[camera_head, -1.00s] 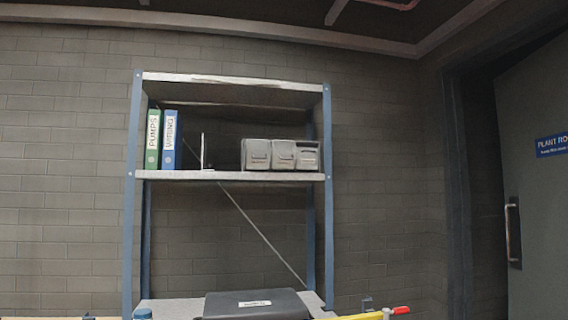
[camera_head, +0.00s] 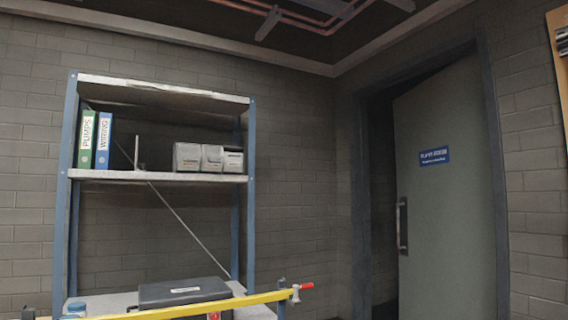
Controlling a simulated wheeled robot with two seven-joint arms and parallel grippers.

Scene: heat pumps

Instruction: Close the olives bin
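No bin labelled olives can be made out. Several grey bins (camera_head: 187,157) stand side by side on the upper shelf, at its right end. Their labels are too small to read, and I cannot tell which are open or closed. Neither of my grippers is in view.
A blue-posted shelf unit (camera_head: 160,177) stands against the block wall, with a green binder (camera_head: 87,140) and a blue binder (camera_head: 104,140) on it. A dark case (camera_head: 183,291) lies on its lower shelf. A yellow bar (camera_head: 210,305) crosses in front. A grey door (camera_head: 445,200) is at right.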

